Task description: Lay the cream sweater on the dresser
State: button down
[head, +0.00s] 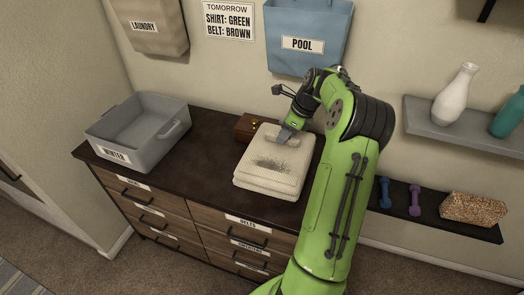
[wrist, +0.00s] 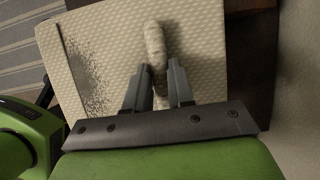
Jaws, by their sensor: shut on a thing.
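The cream sweater (head: 262,183) is a folded, textured block with a dark speckled patch on top. In the head view it is over the right part of the dresser top (head: 212,126). My gripper (head: 284,135) is at the sweater's back edge. In the wrist view my gripper (wrist: 158,76) is shut on a raised fold of the sweater (wrist: 200,35), pinched between its two fingers. I cannot tell whether the sweater's underside touches the dresser top. My arm hides part of the dresser's right end.
A grey bin labelled WINTER (head: 112,141) stands on the dresser's left. A small wooden box (head: 246,127) sits close behind the sweater. Dark dresser top shows between bin and sweater. Wall shelves on the right hold a white vase (head: 455,96), dumbbells (head: 414,199) and a patterned pouch (head: 472,209).

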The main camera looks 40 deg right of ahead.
aim_at(283, 153)
notch_tip(283, 153, down, 9)
jog(key=shift+b, duration=1.25)
jog(key=shift+r, duration=0.1)
jog(key=c, duration=1)
grip_release()
jog(key=shift+o, duration=0.2)
